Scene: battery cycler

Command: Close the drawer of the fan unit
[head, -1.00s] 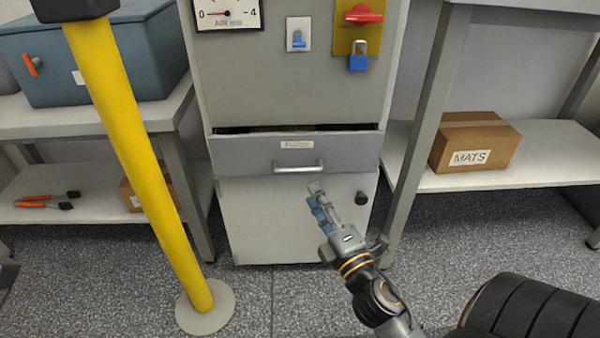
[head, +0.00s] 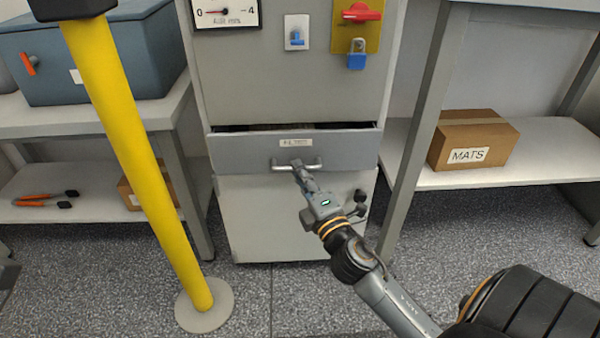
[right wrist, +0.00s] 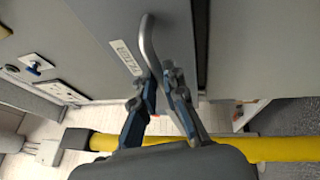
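The fan unit (head: 285,85) is a tall grey cabinet in the middle of the head view. Its grey drawer (head: 240,152) stands partly open, with a dark gap along its top edge. The drawer has a label and a metal bar handle (head: 282,168), also in the right wrist view (right wrist: 148,40). My right gripper (head: 299,167) is at the middle of this handle. In the wrist view its fingers (right wrist: 164,75) are a little apart with the handle at their tips; whether they grip it is unclear. My left gripper is not in view.
A yellow post (head: 140,150) on a round base stands front left. A shelf table (head: 90,128) with a blue case (head: 95,60) is at left. At right, a bench leg (head: 420,130) and a cardboard box (head: 472,138) on a shelf flank the cabinet.

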